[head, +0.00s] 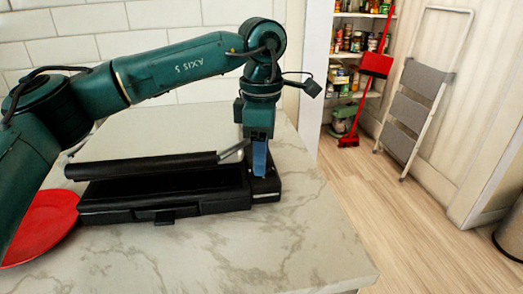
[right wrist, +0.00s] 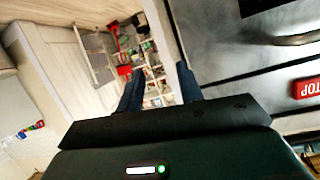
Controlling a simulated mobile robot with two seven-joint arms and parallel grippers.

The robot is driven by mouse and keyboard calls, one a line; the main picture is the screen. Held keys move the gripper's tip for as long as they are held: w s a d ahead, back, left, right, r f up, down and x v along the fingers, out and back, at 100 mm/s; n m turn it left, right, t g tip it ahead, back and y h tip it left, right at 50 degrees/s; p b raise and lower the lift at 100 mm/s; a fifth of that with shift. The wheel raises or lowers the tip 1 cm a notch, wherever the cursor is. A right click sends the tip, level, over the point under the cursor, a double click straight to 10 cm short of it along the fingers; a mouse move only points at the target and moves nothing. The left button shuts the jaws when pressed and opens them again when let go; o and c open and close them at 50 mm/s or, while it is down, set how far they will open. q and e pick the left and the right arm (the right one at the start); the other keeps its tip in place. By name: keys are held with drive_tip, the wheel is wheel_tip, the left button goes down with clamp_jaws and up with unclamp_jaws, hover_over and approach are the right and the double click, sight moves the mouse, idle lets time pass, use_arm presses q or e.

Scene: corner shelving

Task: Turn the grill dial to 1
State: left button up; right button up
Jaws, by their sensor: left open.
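The black grill (head: 163,209) lies on the marble counter in the head view, with its long lid (head: 140,166) raised a little above the base. A dark control block (head: 266,188) forms its right end. My left gripper (head: 259,172) points down right at this block, its blue fingers at or just above it. The fingers overlap in this view, but the gripper is open. The dial and its setting cannot be made out; the fingers cover part of the block. My right gripper (right wrist: 160,88) is open and empty in the right wrist view, its two dark blue fingers apart.
A red plate (head: 40,228) lies left of the grill on the counter (head: 255,262). The counter's front is clear. Beyond its right edge are open wooden floor, a folded step ladder (head: 414,108), a red broom (head: 350,140) and pantry shelves.

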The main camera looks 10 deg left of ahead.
use_arm(q)
wheel_tip(320, 180, up, 13)
drive_tip(key=p, duration=0.1)
use_arm(e)
drive_tip(key=shift+w+a+f+g, duration=0.25)
drive_tip(key=shift+a+g, duration=0.05)
drive_tip(key=shift+g, duration=0.1)
